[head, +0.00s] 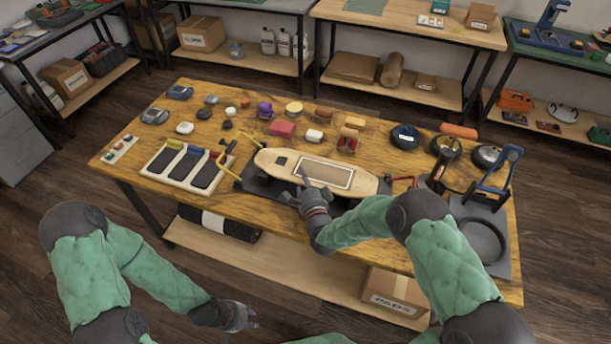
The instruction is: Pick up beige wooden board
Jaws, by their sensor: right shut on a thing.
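The beige wooden board (270,160), long with rounded ends and a framed rectangle on its top, lies on a dark support in the middle of the workbench. Whether the fingers also touch the board is hidden. My left gripper (252,318) hangs low in front of the bench, well away from the board, and looks open and empty.
On the workbench (130,171), a tray with dark pads (205,177) stands left of the board. Several small blocks and pucks lie behind it. Wheels and a blue clamp-like tool (494,178) crowd the right end.

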